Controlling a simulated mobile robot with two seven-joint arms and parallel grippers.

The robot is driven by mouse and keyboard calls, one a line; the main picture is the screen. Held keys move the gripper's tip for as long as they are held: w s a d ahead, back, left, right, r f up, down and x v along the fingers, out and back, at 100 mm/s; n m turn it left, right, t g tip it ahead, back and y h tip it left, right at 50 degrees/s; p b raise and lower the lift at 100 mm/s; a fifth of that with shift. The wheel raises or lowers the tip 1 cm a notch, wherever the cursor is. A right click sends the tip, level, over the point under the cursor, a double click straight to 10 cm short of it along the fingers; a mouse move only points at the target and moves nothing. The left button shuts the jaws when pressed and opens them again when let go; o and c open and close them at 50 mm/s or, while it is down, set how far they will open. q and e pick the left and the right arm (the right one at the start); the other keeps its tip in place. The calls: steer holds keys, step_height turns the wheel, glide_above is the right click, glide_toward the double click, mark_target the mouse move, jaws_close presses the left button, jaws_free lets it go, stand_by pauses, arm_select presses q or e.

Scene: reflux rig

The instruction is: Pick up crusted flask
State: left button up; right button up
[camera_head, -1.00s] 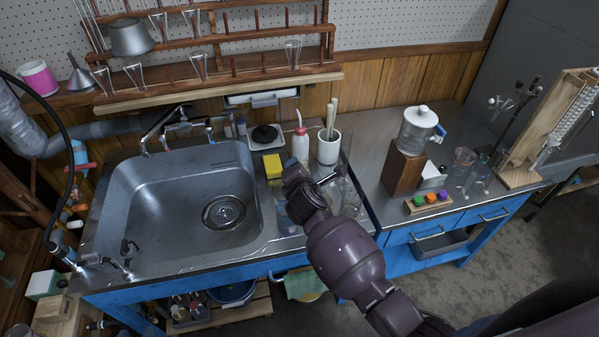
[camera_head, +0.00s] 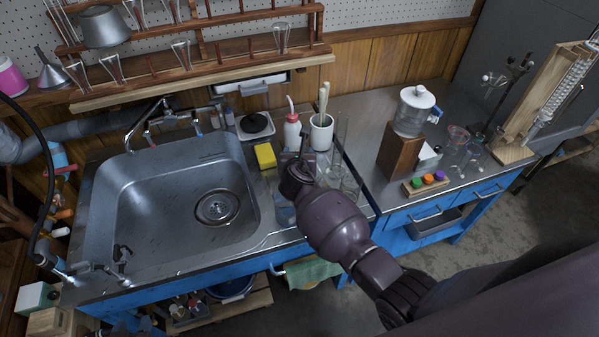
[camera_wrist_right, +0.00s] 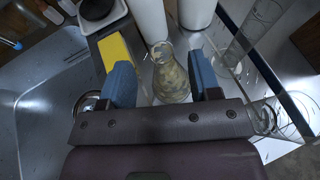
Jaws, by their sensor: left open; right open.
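The crusted flask (camera_wrist_right: 170,82) is a small clear conical glass with yellowish crust inside. In the right wrist view it stands upright between the two blue finger pads of my right gripper (camera_wrist_right: 160,66). The jaws are open, with a visible gap on each side of the neck. In the head view my right gripper (camera_head: 298,160) is over the area right of the sink and hides the flask.
A yellow sponge (camera_wrist_right: 116,50) lies just left of the jaws. A white wash bottle (camera_head: 292,130) and a white brush cup (camera_head: 321,133) stand behind. Clear glassware (camera_wrist_right: 258,28) stands to the right. The sink (camera_head: 190,205) is on the left.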

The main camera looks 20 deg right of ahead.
mark_target(299, 148)
steer(key=shift+x, duration=0.8)
steer(key=b+x, duration=0.1)
steer(key=x, duration=0.1)
steer(key=b+x, duration=0.1)
steer(key=x, duration=0.1)
steer(key=shift+w+d+f, duration=0.1)
steer(key=shift+f, duration=0.25)
steer(key=c, duration=0.4)
jaws_close()
